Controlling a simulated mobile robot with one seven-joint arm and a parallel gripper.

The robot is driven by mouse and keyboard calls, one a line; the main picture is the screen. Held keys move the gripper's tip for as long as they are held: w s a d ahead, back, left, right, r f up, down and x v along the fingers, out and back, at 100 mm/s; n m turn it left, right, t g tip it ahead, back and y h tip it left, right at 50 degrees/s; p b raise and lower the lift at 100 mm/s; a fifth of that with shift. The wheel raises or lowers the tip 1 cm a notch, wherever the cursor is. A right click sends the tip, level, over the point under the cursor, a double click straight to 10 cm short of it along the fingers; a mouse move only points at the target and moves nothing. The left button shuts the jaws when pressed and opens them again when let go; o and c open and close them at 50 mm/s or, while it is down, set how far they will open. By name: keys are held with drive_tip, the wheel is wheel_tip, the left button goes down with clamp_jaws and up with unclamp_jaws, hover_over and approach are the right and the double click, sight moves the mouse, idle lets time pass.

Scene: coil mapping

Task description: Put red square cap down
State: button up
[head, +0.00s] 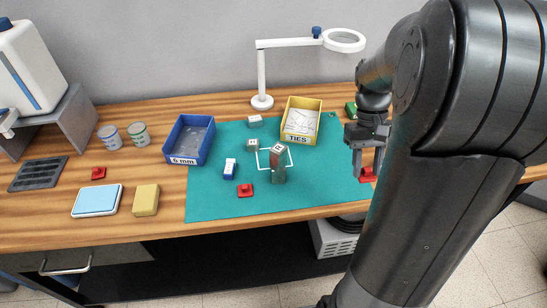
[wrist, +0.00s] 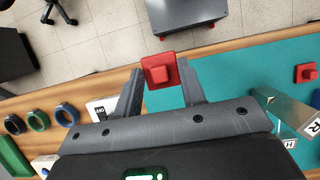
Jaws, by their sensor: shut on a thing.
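My gripper (head: 366,160) is at the right edge of the green mat (head: 215,205), shut on a red square cap (head: 367,174). In the wrist view the held cap (wrist: 159,70) sits between the fingertips, near the table's front edge in the picture. I cannot tell whether its underside touches the surface. A second red cap (head: 245,190) lies on the mat's front part, and also shows in the wrist view (wrist: 306,73). A third red cap (head: 98,173) lies on the wood at the left.
Lettered blocks, including a tall stack (head: 279,172), stand mid-mat. A blue bin (head: 176,158), yellow TIES bin (head: 289,128) and magnifier lamp (head: 262,82) stand behind. Several coloured rings (wrist: 38,120) lie on the wood in the wrist view. The mat's front right is clear.

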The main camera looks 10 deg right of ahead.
drive_tip(key=shift+w+a+f, duration=0.1)
drive_tip(key=shift+f, duration=0.4)
drive_tip(key=shift+w+a+f, duration=0.1)
drive_tip(key=shift+f, duration=0.35)
hover_over(315, 191)
drive_tip(key=w, duration=0.1)
drive_tip(key=f, duration=0.6)
drive_tip(key=shift+w+f, duration=0.2)
drive_tip(key=shift+f, duration=2.2)
drive_tip(key=shift+f, duration=0.1)
drive_tip(key=o, duration=0.9)
drive_tip(key=shift+o, duration=0.2)
